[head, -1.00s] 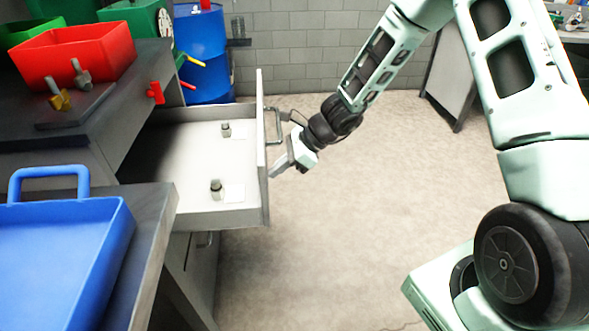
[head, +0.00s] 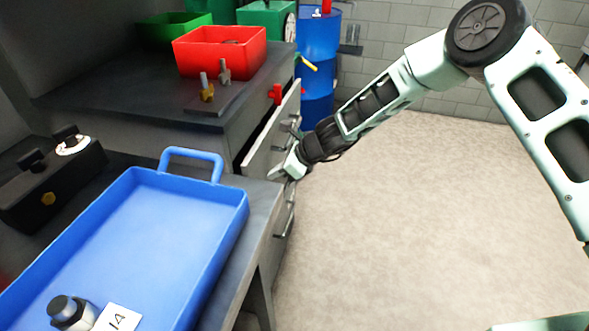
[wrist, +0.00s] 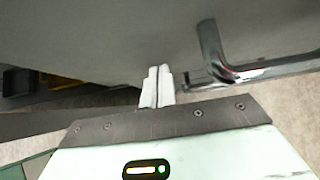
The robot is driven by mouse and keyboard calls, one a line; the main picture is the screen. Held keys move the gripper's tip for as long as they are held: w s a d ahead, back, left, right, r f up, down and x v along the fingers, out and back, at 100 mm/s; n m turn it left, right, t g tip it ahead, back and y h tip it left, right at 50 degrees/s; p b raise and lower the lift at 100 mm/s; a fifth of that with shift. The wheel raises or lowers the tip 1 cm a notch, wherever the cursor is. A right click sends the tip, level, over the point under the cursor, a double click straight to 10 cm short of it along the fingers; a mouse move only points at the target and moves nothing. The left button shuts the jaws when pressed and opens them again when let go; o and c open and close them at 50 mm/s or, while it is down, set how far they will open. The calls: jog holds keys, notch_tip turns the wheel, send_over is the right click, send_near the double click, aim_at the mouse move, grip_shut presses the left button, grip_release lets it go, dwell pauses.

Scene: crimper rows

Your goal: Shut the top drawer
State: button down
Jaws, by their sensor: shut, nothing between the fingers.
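The top drawer (head: 262,152) is a light grey front under the dark worktop in the head view. My gripper (head: 276,173) is shut and empty, at the near end of the drawer front. In the wrist view the closed fingertips (wrist: 157,70) meet or nearly meet the grey drawer front (wrist: 110,35). The drawer's metal handle (wrist: 225,65) is just right of the fingers there.
A blue tray (head: 232,205) lies on the near bench, close left of my gripper. A red bin (head: 215,58) and a small dark plate with metal parts stand on the worktop. A blue barrel (head: 318,45) stands behind. The floor (head: 400,230) to the right is clear.

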jog(key=shift+w+a+p, duration=0.15)
jog(key=shift+w+a, duration=0.05)
jog(key=shift+a, duration=0.35)
jog(key=shift+w+a+p, duration=0.15)
jog(key=shift+a, duration=0.5)
